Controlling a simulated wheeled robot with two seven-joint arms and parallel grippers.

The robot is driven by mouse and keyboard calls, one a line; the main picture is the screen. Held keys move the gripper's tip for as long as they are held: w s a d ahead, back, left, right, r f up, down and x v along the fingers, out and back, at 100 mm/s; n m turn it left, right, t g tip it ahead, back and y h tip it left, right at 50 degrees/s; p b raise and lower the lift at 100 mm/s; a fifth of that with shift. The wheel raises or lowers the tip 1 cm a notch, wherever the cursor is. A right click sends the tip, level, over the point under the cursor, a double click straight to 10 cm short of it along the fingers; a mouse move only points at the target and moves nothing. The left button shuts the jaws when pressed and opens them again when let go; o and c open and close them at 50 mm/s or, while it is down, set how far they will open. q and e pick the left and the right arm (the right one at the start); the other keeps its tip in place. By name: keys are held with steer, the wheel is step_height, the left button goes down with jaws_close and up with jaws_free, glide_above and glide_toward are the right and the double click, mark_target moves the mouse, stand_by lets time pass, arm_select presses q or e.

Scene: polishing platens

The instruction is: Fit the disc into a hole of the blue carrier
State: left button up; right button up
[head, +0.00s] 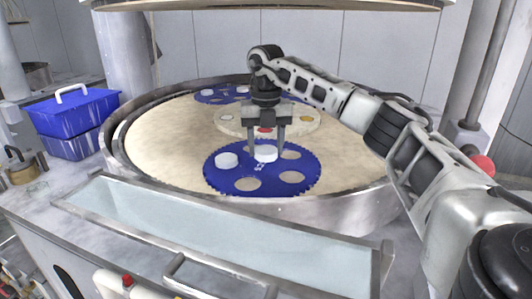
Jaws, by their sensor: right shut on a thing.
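The near blue carrier (242,183), a toothed round plate with several holes, lies on the beige platen (160,145). My right gripper (266,152) points down over its upper part and is shut on a white disc (265,155). The disc is at or just above the carrier; I cannot tell whether it sits in a hole. Another white disc (227,160) is at the carrier's upper left. Open holes show at the right and along the near side of the carrier. My left gripper is not in view.
A second blue carrier (206,98) with white discs lies at the back of the platen. A pale round centre plate (305,122) with coloured spots stands behind my gripper. A metal rim (330,208) surrounds the platen. A blue toolbox (72,115) stands left; an open trough (200,225) is in front.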

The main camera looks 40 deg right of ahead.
mark_target(266, 149)
step_height(266, 149, up, 5)
steer(key=shift+f, duration=0.2)
steer(key=s+a+b, duration=0.1)
steer(key=s+a, duration=0.3)
steer(key=a, duration=0.4)
steer(key=s+a+b, duration=0.2)
steer(key=s+a, duration=0.2)
steer(key=a, duration=0.4)
steer(key=shift+s, duration=0.2)
